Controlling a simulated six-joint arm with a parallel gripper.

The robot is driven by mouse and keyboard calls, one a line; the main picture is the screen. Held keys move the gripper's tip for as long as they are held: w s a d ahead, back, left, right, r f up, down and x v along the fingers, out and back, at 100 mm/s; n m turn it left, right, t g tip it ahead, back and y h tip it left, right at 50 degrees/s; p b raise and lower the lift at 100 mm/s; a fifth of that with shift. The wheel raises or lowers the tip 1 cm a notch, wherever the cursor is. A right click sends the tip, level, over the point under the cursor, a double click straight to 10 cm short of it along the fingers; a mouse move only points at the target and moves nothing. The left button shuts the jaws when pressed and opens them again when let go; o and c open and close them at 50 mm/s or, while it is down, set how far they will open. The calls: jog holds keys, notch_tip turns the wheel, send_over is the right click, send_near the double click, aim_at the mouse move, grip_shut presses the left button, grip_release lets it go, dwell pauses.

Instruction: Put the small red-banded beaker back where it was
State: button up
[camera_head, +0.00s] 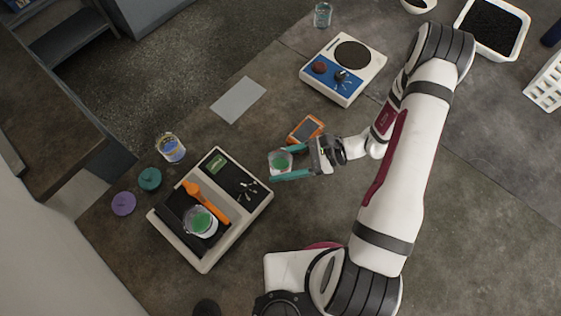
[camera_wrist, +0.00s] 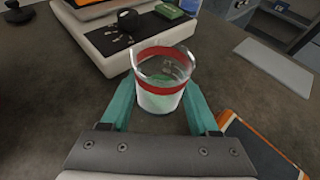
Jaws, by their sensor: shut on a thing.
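The small red-banded beaker (camera_wrist: 160,90) is clear glass with a red band near its top and something green and white inside. It stands upright between the teal fingers of my gripper (camera_wrist: 160,108), which is shut on it. In the head view, my gripper (camera_head: 286,163) reaches left from the arm and holds the beaker (camera_head: 279,166) to the right of the scale. I cannot tell whether the beaker's base touches the bench. A second beaker with green content (camera_head: 201,222) stands on the scale's dark plate.
The scale (camera_head: 237,232) carries an orange scoop (camera_head: 205,201). An orange-framed device (camera_head: 306,129) lies close behind my gripper. A blue-banded beaker (camera_head: 170,148), teal lid (camera_head: 149,179) and purple lid (camera_head: 123,204) are at left. A grey sheet (camera_head: 238,100) and blue-fronted device (camera_head: 343,68) lie farther back.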

jog(key=o, duration=1.4)
jog(key=shift+f, duration=0.1)
jog(key=shift+o, duration=0.2)
jog(key=shift+d+r, duration=0.1)
jog(key=shift+r, duration=0.1)
jog(key=v, duration=1.2)
jog(key=shift+a+r, duration=0.2)
jog(key=shift+r, duration=0.15)
jog(key=s+a+r+n+g+h, duration=0.35)
jog(key=a+r+n+h, duration=0.2)
jog(key=r, duration=0.55)
jog(key=s+r+n+t+h, duration=0.1)
jog(key=s+r+n+h, duration=0.1)
jog(key=s, duration=0.3)
jog(key=s+a+r+n+t+h, duration=0.1)
jog(key=s+r+n+t+h, duration=0.1)
jog(key=s+n+h, duration=0.2)
jog(key=shift+s+a+r+n, duration=0.2)
jog(key=shift+s+r+n, duration=0.25)
jog(key=shift+s, duration=0.55)
